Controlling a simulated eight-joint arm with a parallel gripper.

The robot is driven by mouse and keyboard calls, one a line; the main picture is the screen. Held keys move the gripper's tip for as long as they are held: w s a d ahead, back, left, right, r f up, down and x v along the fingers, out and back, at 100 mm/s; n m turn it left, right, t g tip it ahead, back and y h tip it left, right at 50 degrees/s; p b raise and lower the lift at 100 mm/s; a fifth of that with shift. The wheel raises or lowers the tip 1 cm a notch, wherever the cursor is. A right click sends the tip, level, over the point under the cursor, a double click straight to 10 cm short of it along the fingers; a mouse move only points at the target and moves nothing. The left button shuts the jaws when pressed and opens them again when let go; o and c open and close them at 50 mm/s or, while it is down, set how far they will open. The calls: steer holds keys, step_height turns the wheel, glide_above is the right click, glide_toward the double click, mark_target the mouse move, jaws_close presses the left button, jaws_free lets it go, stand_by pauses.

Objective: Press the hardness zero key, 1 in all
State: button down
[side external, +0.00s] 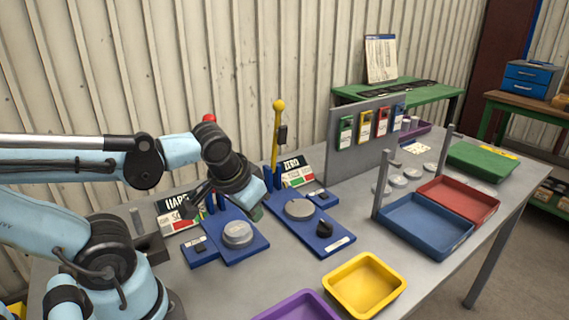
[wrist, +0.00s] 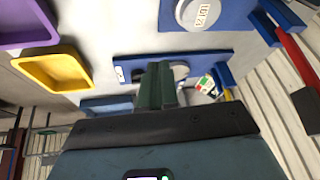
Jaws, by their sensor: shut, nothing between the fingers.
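Two blue plate devices stand on the bench. The left device (side external: 240,256) has a grey disc, a sign reading "HARD" (side external: 178,213) behind it and a small blue key box (side external: 200,251) with a dark key at its left. The right device (side external: 338,241) has a grey disc, a black knob, a sign partly reading "ZERO" (side external: 294,170) and another small key box (side external: 322,197) at its right. Which key is the hardness zero key I cannot tell for sure. My gripper (wrist: 160,66) is shut and empty, above the devices; its fingers partly hide one blue plate in the wrist view.
A yellow tray (side external: 365,286) and a purple tray (side external: 298,306) lie in front. Blue (side external: 426,226) and red (side external: 460,199) trays lie right. A yellow-knobbed lever (side external: 278,130) stands upright behind the right device. A grey panel (side external: 350,145) with coloured tags stands behind.

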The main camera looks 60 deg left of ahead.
mark_target(202, 248)
steer(key=s+a+r+n+g+y, duration=0.1)
steer(key=s+a+n+g+y, duration=0.4)
steer(key=s+a+n, duration=0.2)
steer(key=shift+s+a+r+n+g, duration=0.15)
steer(key=shift+s+a+n+g, duration=0.15)
steer(key=shift+s+a, duration=0.6)
steer(key=shift+s+d, duration=0.15)
steer(key=shift+d, duration=0.1)
steer(key=shift+f, duration=4.4)
steer(key=shift+f, duration=0.1)
steer(key=shift+f, duration=0.3)
